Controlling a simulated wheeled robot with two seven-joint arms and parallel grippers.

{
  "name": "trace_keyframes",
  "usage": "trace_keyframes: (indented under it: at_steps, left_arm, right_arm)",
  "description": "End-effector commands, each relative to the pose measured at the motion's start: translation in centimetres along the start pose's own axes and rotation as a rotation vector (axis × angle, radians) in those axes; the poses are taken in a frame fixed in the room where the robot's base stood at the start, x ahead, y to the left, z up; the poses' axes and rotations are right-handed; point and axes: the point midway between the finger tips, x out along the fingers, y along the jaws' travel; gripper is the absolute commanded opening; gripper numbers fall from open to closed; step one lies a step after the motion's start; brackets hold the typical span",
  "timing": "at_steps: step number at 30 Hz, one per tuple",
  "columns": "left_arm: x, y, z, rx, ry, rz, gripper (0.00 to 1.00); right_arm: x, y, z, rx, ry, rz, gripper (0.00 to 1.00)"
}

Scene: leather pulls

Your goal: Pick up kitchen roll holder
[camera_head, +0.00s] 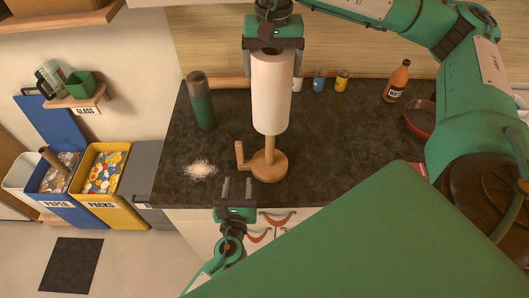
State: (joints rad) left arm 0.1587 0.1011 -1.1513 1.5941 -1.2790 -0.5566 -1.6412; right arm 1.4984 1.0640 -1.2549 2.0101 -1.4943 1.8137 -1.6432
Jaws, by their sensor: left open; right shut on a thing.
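The kitchen roll holder (268,168) has a round wooden base with a short upright wooden arm at its left. A white paper roll (270,100) sits upright on it and hides most of its post. My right gripper (272,50) comes down from above and is shut at the top of the roll and holder. The exact contact is hidden. The base appears at the dark worktop; I cannot tell whether it touches. My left gripper (237,188) is open and empty, at the worktop's front edge below and left of the base.
On the dark worktop (340,180) stand a green bottle (202,105), small jars (342,80), a sauce bottle (397,82) and a red pan (420,118). White crumbs (200,170) lie at left. Leather-pull drawers (277,218) are below; bins (103,175) stand left.

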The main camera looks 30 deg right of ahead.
Motion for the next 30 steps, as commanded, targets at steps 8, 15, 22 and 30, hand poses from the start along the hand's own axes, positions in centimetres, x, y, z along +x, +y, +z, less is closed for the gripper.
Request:
trace_keyframes:
  at_steps: [8, 15, 22, 30]
  left_arm:
    - [3.0, -0.1, 2.4, 0.019, -0.063, 0.037, 0.45]
    - [7.1, 0.0, 2.6, 0.019, -0.062, 0.035, 0.45]
    - [8.8, 0.1, 2.7, 0.017, -0.061, 0.035, 0.45]
    - [12.5, 0.4, 3.2, 0.019, -0.060, 0.036, 0.45]
  right_arm:
    - [0.0, 0.0, 0.0, 0.000, 0.000, 0.000, 0.45]
    - [0.0, 0.0, 0.0, 0.000, 0.000, 0.000, 0.45]
    - [0.0, 0.0, 0.0, 0.000, 0.000, 0.000, 0.45]
    - [0.0, 0.0, 0.0, 0.000, 0.000, 0.000, 0.45]
